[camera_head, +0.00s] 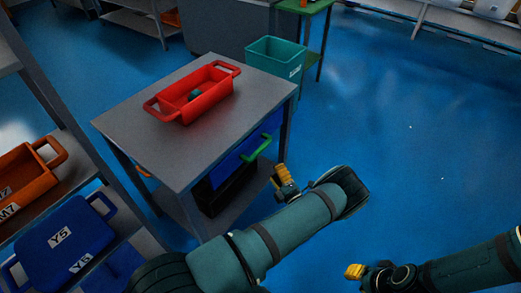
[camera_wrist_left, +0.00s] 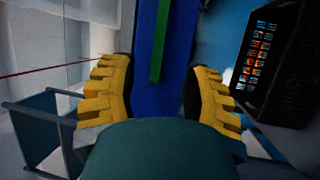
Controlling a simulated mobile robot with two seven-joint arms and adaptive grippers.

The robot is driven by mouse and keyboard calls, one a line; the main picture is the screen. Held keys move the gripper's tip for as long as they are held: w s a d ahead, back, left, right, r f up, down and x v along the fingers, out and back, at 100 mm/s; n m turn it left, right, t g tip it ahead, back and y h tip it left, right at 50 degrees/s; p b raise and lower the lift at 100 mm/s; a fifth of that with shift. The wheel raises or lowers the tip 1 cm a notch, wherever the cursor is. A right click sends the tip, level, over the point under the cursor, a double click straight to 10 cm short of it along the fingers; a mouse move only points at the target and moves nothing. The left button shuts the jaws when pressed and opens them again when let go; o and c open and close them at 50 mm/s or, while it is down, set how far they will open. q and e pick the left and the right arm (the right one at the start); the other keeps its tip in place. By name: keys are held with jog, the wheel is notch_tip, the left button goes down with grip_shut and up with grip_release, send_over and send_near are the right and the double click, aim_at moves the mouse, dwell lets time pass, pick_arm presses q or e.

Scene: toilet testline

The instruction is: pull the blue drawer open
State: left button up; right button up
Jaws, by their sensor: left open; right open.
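The blue drawer (camera_head: 228,165) sits under the grey table top, and its front appears flush with the table. Its green bar handle (camera_head: 257,148) crosses the front. My left gripper (camera_head: 283,178) is open and empty, a little in front of and below the handle. In the left wrist view the green handle (camera_wrist_left: 158,45) stands upright between the two yellow fingers (camera_wrist_left: 158,95), ahead of them and apparently untouched, with the blue drawer front (camera_wrist_left: 143,60) behind. My right gripper (camera_head: 355,271) is open and empty at the lower right, away from the table.
A red basket (camera_head: 195,105) with a small teal item stands on the table (camera_head: 140,135). A black box (camera_head: 222,190) lies below the drawer. A teal bin (camera_head: 274,60) stands behind the table. Shelves with orange and blue crates (camera_head: 62,243) are at left. The blue floor at right is clear.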

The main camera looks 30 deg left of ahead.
aim_at(261, 148)
pick_arm(q)
jog(key=b+x, duration=0.1)
jog(key=x, duration=1)
jog(key=shift+w+a, duration=0.1)
jog(key=shift+a, duration=0.3)
jog(key=shift+c, duration=0.4)
grip_shut()
